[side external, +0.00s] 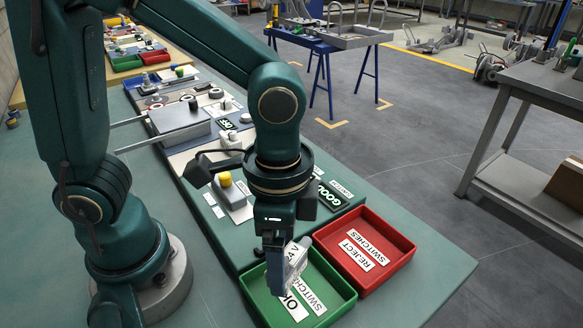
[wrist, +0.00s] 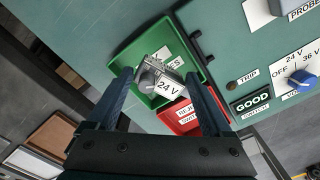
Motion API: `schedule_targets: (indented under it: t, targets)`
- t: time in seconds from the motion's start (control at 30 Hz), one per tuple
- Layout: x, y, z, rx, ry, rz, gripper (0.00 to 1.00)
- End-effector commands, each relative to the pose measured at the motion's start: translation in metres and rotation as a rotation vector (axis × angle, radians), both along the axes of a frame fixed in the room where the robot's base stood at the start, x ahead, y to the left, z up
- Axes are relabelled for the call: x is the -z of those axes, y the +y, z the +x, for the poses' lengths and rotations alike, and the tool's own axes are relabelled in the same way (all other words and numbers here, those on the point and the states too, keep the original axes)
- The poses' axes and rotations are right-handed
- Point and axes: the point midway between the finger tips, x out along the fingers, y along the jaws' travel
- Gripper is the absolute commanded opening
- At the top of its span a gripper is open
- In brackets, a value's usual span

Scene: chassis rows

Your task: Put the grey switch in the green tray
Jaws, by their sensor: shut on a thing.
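My gripper (side external: 284,268) points down over the green tray (side external: 343,298), shut on the grey switch (side external: 297,254). The switch is a small grey block with a white 24 V label. In the wrist view the grey switch (wrist: 149,83) sits between the two fingertips, in front of the green tray (wrist: 121,66). The tray has a white label on its floor, partly covered by the switch and fingers. The gap between switch and tray floor is hard to judge; the switch looks held at or above rim height.
A red tray (side external: 403,239) labelled REJECT SWITCHES stands right beside the green one. The wrist view shows a blue dial (wrist: 301,77). The bench edge runs just past the trays.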

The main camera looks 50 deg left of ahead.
Motion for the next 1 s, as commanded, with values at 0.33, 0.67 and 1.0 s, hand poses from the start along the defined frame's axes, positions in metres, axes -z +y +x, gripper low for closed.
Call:
schedule_targets:
  t: [0.33, 0.67, 1.0]
  targets:
    - [0.027, -0.016, -0.004, -0.002, 0.004, 0.003, 0.27]
    - [0.05, -0.017, -0.003, -0.001, -0.001, -0.001, 0.27]
    - [0.053, -0.017, -0.003, -0.001, -0.001, -0.001, 1.0]
